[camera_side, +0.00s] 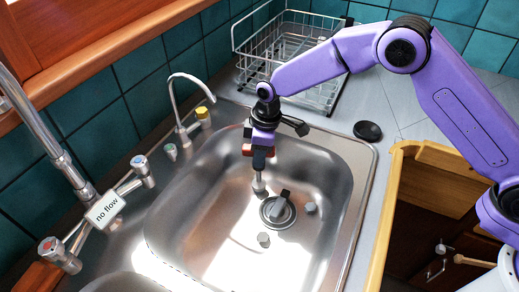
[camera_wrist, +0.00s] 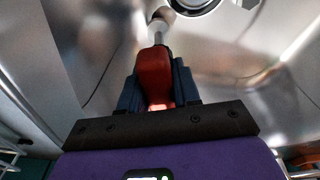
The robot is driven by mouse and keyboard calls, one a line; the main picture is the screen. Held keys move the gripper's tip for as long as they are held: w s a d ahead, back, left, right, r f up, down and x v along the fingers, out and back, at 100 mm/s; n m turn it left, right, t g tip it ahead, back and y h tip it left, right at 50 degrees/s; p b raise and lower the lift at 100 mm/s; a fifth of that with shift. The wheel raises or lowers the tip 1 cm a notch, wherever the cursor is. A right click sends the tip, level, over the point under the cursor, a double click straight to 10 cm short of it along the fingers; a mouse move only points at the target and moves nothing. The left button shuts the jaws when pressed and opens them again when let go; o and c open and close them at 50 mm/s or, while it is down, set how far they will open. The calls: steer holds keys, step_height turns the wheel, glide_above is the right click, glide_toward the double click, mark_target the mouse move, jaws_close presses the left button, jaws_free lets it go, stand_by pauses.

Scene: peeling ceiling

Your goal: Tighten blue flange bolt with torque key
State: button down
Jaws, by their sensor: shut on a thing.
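My gripper (camera_side: 259,158) points down over the sink basin. It is shut on the red handle of the torque key (camera_wrist: 154,75). I cannot tell whether that piece is a socket or a bolt. The round drain flange (camera_side: 272,222) has a dark-handled part on it. Grey bolt-like pieces stand at its right (camera_side: 311,207) and front (camera_side: 263,240). No blue bolt is distinguishable.
The steel sink walls (camera_side: 335,180) surround the work. A small tap (camera_side: 190,100) and a larger tap labelled "no flow" (camera_side: 105,210) stand at the left. A wire dish rack (camera_side: 245,55) is behind, and a black round lid (camera_side: 367,130) lies on the counter.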

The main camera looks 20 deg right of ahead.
steer(key=shift+f, duration=0.2)
stand_by(0.5)
steer(key=shift+f, duration=0.4)
stand_by(0.3)
